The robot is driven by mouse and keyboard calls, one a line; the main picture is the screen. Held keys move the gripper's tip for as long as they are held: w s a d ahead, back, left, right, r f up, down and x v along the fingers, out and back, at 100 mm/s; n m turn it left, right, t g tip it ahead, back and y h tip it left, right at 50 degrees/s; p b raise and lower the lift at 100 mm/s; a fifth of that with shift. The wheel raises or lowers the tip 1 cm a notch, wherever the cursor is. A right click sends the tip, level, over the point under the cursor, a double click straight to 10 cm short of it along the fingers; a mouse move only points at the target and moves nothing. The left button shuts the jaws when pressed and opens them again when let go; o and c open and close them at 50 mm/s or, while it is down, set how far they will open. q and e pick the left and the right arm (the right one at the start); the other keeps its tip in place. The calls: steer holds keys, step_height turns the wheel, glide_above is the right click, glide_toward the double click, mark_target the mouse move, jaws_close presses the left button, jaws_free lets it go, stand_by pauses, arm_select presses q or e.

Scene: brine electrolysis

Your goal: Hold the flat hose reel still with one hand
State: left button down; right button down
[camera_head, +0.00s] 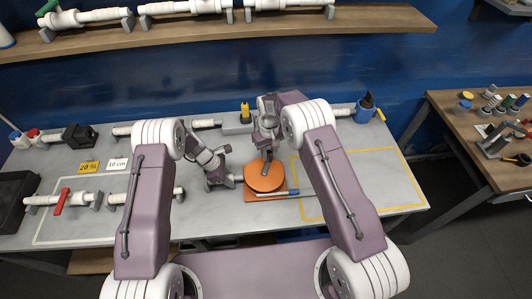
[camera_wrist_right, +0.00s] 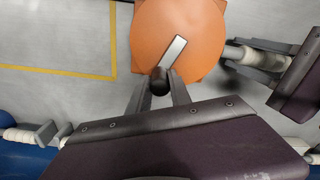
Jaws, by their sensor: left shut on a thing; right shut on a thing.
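The flat hose reel is an orange disc (camera_head: 266,176) on a square orange base (camera_head: 252,196), lying flat on the grey bench. In the right wrist view the disc (camera_wrist_right: 185,30) carries a grey crank lever (camera_wrist_right: 173,52) with a dark knob (camera_wrist_right: 159,82). My right gripper (camera_head: 267,156) is above the reel, its fingers shut around the knob. My left gripper (camera_head: 230,181) is low at the reel's left side, shut on a white fitting (camera_wrist_right: 238,53) beside the reel. Its exact contact is partly hidden.
A yellow-taped area (camera_head: 300,180) on the right is mostly clear. White pipes (camera_head: 90,198) on grey stands and a red valve handle (camera_head: 61,201) are on the left. A wooden shelf (camera_head: 220,30) hangs behind.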

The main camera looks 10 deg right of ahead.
steer(key=shift+d+m, duration=0.25)
steer(key=shift+m, duration=0.15)
steer(key=shift+s, duration=0.1)
steer(key=c, duration=1.2)
jaws_free()
steer(key=shift+r, duration=0.1)
step_height(320, 180, up, 12)
steer(key=shift+f, duration=0.1)
